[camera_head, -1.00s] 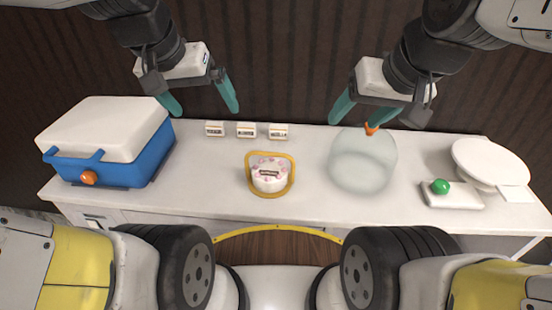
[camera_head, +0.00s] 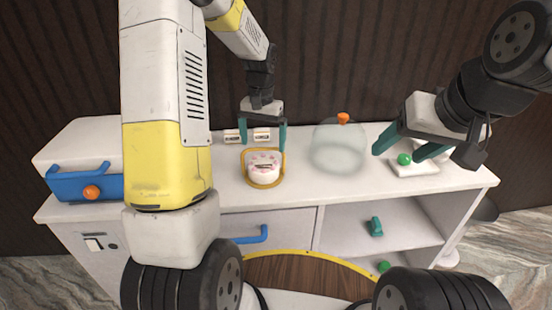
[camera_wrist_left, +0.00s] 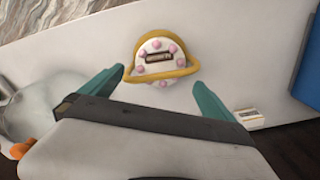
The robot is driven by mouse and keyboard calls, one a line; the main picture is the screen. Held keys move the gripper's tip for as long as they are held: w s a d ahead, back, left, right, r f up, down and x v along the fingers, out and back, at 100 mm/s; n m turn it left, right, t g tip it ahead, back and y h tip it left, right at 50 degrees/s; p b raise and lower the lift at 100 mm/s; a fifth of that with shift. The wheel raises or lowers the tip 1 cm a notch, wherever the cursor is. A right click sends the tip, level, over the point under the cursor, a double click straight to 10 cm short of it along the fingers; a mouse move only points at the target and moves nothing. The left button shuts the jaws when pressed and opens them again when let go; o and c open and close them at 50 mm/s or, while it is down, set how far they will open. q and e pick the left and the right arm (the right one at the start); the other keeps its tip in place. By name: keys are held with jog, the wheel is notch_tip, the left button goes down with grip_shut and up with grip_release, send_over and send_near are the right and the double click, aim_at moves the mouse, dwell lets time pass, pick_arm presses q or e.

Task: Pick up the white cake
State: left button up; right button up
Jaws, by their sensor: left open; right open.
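The white cake (camera_head: 264,166) has pink dots and a dark label on top. It stands on the counter inside a yellow handled carrier (camera_head: 266,184). In the left wrist view the cake (camera_wrist_left: 159,54) lies just ahead of the fingers, with the yellow carrier's band (camera_wrist_left: 160,71) crossing it. My left gripper (camera_head: 264,149) is open above and just behind the cake, its teal fingers to either side; the wrist view also shows the fingers (camera_wrist_left: 162,95) apart and empty. I cannot tell if they touch the carrier. My right gripper (camera_head: 405,153) is open and empty at the right of the counter.
A clear dome with an orange knob (camera_head: 342,119) stands right of the cake. Small label cards (camera_head: 231,136) stand behind the cake. A green knob (camera_head: 404,159) on a white block is near my right gripper.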

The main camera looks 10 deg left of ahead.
aim_at(264, 163)
pick_arm(q)
notch_tip(264, 163, down, 10)
jog(key=shift+r, duration=0.1)
dwell(0.4)
jog(key=c, duration=1.4)
